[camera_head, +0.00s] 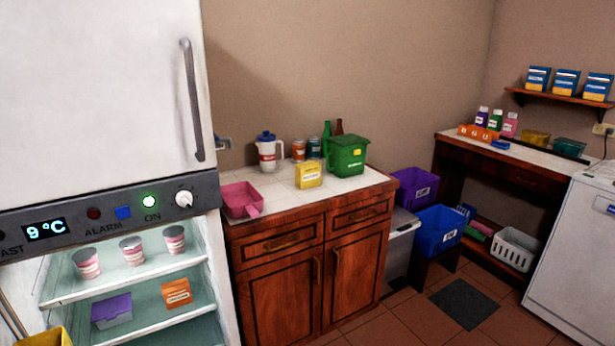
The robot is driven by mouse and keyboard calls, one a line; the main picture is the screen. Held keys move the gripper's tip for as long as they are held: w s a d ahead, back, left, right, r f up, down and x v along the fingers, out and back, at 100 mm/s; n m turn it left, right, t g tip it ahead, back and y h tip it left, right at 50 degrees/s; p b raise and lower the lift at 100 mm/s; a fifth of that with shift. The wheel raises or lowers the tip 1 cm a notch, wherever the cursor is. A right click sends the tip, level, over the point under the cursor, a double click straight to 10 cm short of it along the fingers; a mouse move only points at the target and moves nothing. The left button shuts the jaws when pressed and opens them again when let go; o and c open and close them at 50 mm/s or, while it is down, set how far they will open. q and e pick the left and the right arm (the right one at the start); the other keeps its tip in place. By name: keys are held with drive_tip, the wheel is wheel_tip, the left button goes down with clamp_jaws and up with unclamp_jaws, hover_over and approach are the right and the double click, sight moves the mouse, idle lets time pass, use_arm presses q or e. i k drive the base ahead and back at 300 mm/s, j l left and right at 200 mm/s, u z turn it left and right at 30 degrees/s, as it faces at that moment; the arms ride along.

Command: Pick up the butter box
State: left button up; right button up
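A small yellow box (308,175) with a pale label stands on the white-tiled counter, left of a green lidded bin. A small orange box (176,292) with a light label lies on a shelf inside the lit fridge compartment. The print on both is too small to read, so I cannot tell for certain which is the butter box.
The counter (345,186) also holds a pink scoop-like container (241,199), a white jug (268,152), cans and bottles, and the green bin (347,156). The fridge (100,90) stands close at left. Purple (415,188) and blue (440,231) crates are right of the cabinet.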

sight(308, 174)
drive_tip(key=u, duration=0.3)
drive_tip(key=i+l+u, duration=0.2)
drive_tip(key=u, duration=0.2)
drive_tip(key=i+l+u, duration=0.1)
drive_tip(key=l+u, duration=0.3)
drive_tip(key=i+l+u, duration=0.15)
drive_tip(key=l, duration=0.45)
drive_tip(key=l+u, duration=0.15)
drive_tip(key=l, duration=0.45)
drive_tip(key=i+l+u, duration=0.1)
drive_tip(key=l, duration=0.55)
